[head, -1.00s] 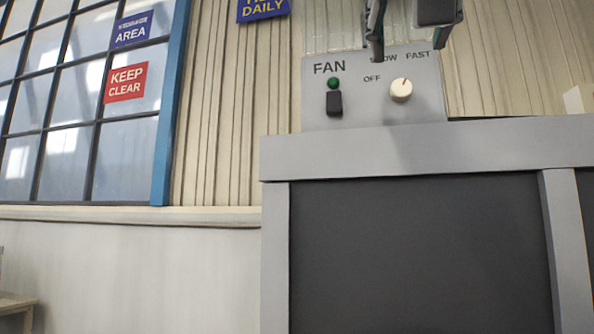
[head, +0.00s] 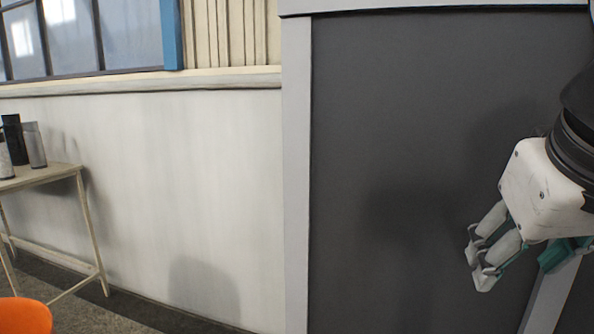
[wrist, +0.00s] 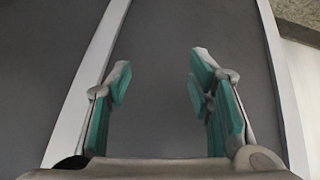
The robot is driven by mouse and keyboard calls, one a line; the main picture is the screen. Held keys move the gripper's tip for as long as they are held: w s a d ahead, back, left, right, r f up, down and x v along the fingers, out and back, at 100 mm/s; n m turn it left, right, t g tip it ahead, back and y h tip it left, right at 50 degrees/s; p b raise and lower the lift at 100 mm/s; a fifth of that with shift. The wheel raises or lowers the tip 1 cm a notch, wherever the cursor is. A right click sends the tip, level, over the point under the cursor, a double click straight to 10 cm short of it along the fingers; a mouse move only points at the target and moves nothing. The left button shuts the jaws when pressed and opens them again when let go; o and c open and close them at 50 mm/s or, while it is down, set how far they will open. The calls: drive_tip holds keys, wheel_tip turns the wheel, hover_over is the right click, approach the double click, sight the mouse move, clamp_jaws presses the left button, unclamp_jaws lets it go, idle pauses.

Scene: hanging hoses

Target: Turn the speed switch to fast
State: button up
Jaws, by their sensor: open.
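The fan panel and its speed switch are out of view in both current pictures. My gripper (head: 480,265) is at the right of the head view, low in front of a dark panel (head: 400,130) with a light grey frame. Its fingers point down and to the left. In the wrist view my gripper (wrist: 160,78) has its two teal-padded fingers spread wide apart, with nothing between them.
A small table (head: 60,176) with several dark and grey cylinders (head: 36,145) stands at the left. An orange rounded thing (head: 24,316) shows at the bottom left corner. The white wall (head: 190,180) and the floor before it look clear.

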drive_tip(key=s+a+f+n+g+y, duration=0.1)
drive_tip(key=s+f+g, duration=0.2)
drive_tip(key=s+f, duration=0.4)
drive_tip(key=s+a+f+g+y, duration=0.15)
drive_tip(key=s+f, duration=0.25)
drive_tip(key=f, duration=0.5)
wheel_tip(320, 180, up, 18)
drive_tip(key=t+p, duration=0.2)
drive_tip(key=p, duration=1.4)
drive_tip(key=shift+w+d+n+t, duration=0.2)
drive_tip(key=shift+n+t, duration=0.1)
drive_tip(key=shift+t, duration=0.05)
